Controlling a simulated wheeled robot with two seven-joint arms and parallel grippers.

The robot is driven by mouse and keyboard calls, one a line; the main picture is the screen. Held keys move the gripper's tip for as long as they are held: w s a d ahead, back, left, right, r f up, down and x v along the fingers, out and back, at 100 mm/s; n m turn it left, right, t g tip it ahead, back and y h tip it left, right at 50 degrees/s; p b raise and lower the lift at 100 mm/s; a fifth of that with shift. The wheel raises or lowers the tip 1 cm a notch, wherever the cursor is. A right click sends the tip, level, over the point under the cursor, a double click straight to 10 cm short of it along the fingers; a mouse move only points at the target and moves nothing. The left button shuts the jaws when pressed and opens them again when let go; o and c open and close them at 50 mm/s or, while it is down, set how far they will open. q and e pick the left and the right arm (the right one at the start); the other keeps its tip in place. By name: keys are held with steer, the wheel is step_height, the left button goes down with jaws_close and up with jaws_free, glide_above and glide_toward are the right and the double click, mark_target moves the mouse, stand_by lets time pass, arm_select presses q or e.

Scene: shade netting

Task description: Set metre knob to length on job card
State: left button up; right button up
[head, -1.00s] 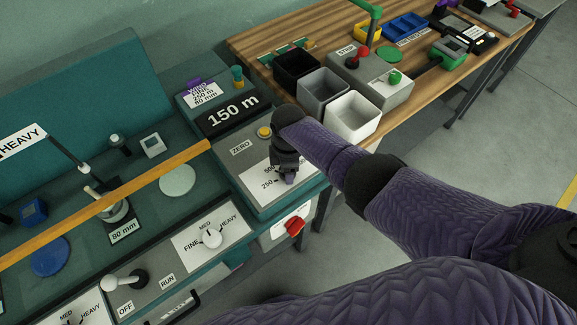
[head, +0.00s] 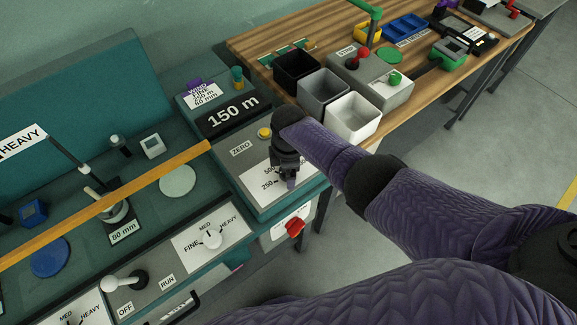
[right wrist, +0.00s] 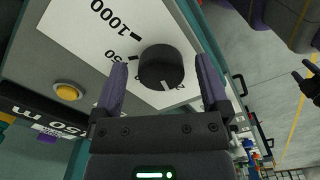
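The job card (head: 203,94) is clipped at the back of the teal console and reads WIND, FINE, 250 m, 80 mm. The display (head: 233,111) reads 150 m. My right gripper (right wrist: 163,88) is open, one finger on each side of the knob, with gaps visible. In the head view the right gripper (head: 288,180) hides the knob. A dark pronged shape (right wrist: 305,82) at the right edge may be my left gripper.
A yellow button (head: 264,133) marked ZERO is beside the dial. A red knob (head: 295,226) is on the console front, and a FINE/MED/HEAVY selector (head: 211,238) is to its left. Black, grey and white bins (head: 353,117) stand close behind my right arm.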

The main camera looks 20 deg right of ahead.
step_height(320, 180, up, 9)
steer(key=p, duration=0.5)
steer(key=shift+r+p, duration=0.2)
steer(key=shift+p, duration=0.1)
steer(key=shift+r, duration=0.25)
